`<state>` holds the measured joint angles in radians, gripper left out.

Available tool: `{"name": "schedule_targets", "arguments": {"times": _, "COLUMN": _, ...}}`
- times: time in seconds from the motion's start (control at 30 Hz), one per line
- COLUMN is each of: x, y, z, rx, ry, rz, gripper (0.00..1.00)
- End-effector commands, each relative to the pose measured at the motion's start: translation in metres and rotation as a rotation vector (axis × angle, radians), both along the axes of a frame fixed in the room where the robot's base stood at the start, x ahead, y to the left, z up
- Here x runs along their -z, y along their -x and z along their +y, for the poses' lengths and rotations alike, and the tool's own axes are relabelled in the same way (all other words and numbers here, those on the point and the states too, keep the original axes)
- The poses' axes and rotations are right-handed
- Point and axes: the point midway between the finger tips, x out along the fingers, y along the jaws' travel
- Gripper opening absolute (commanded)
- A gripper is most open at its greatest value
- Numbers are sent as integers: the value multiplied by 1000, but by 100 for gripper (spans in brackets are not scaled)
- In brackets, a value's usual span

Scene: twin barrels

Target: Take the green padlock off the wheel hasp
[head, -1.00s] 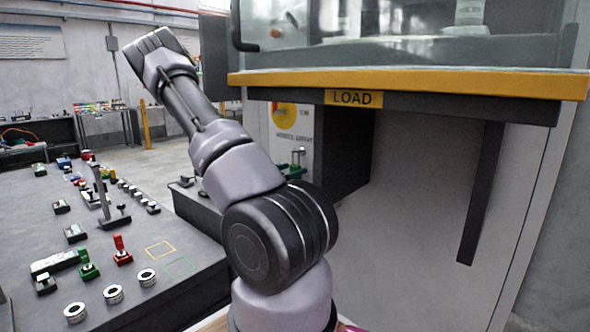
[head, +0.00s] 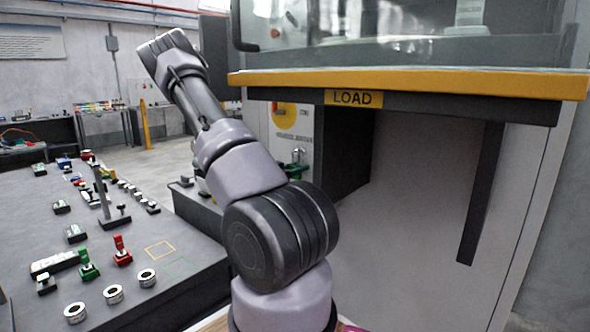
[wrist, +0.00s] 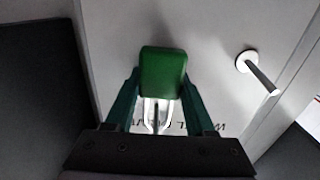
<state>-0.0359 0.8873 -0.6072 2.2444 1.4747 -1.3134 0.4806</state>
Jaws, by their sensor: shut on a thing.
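The green padlock (wrist: 163,72) is between the two dark green fingers of my gripper (wrist: 160,95) in the wrist view, and the gripper is shut on it. Its metal shackle (wrist: 150,118) points toward the bottom of that view. I cannot tell whether the shackle still passes through the hasp. In the head view a green piece (head: 291,169) with a metal loop above it shows past my arm, in front of the machine's side panel; it appears to be the held padlock. My gripper is mostly hidden behind my arm there.
A yellow disc with a red part (head: 284,114) is on the panel. The grey table (head: 195,280) holds a green lock (head: 88,266), a red lock (head: 122,252), several rings and outlined squares.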

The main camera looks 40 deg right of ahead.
Motion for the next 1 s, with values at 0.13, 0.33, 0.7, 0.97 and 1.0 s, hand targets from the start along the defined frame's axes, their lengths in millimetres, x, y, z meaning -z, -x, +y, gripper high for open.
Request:
{"name": "schedule_targets", "arguments": {"times": 0.13, "x": -2, "y": 0, "z": 0, "rx": 0, "ry": 1, "rz": 0, "gripper": 6}}
{"name": "schedule_targets", "arguments": {"times": 0.33, "x": -4, "y": 0, "z": 0, "rx": 0, "ry": 1, "rz": 0, "gripper": 6}}
{"name": "schedule_targets", "arguments": {"times": 0.7, "x": -8, "y": 1, "z": 13, "rx": 0, "ry": 1, "rz": 0, "gripper": 6}}
{"name": "schedule_targets", "arguments": {"times": 0.97, "x": -10, "y": 2, "z": 23, "rx": -1, "ry": 0, "rz": 1, "gripper": 6}}
{"name": "schedule_targets", "arguments": {"times": 1.0, "x": -11, "y": 2, "z": 25, "rx": -1, "ry": 0, "rz": 1, "gripper": 6}}
